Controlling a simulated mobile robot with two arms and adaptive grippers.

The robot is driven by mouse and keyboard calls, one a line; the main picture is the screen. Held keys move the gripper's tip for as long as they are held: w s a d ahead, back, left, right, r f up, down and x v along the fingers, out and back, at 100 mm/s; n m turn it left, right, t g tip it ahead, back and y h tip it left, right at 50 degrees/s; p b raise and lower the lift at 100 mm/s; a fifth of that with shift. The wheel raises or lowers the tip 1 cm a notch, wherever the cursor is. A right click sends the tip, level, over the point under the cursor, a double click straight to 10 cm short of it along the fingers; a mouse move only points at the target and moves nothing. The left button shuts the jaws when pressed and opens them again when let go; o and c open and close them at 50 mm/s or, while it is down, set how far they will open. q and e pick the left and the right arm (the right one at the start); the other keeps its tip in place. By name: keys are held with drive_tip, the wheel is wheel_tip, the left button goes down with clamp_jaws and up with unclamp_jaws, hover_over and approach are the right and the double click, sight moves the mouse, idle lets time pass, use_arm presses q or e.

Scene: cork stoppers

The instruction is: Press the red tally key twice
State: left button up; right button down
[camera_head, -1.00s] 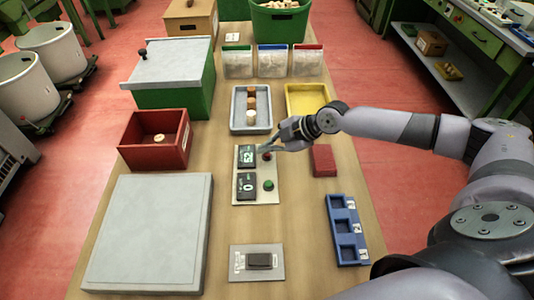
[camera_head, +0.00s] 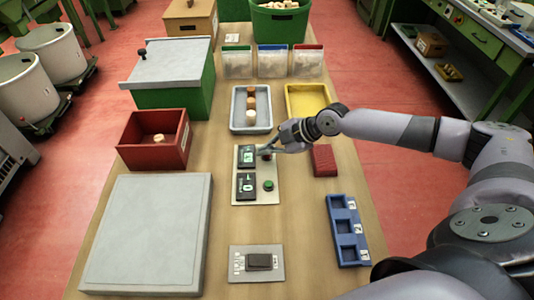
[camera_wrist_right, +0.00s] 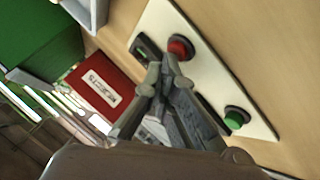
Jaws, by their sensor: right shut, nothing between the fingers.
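The tally panel (camera_head: 262,197) is a pale plate on the table with two dark displays, a red key and a green key. The red key (camera_wrist_right: 180,47) shows clearly in the right wrist view; in the head view it is mostly hidden by my fingers. The green key (camera_head: 268,185) is nearer in the head view and also shows in the right wrist view (camera_wrist_right: 236,118). My right gripper (camera_head: 264,152) is shut and empty, its tips right at the red key; I cannot tell whether they touch it. My left gripper is not in view.
A red block (camera_head: 324,160) lies right of the panel, and a blue compartment tray (camera_head: 333,222) nearer. A grey tray with corks (camera_head: 238,127) and a yellow tray (camera_head: 322,103) stand behind. A red bin (camera_head: 140,152) and a large grey slab (camera_head: 150,235) are at left.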

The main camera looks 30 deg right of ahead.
sight(267, 157)
idle(0.3)
drive_tip(key=shift+r+p, duration=0.6)
drive_tip(key=shift+r, duration=0.2)
wheel_tip(267, 157, up, 5)
drive_tip(key=p, duration=0.3)
drive_tip(key=shift+p, duration=0.35)
idle(0.5)
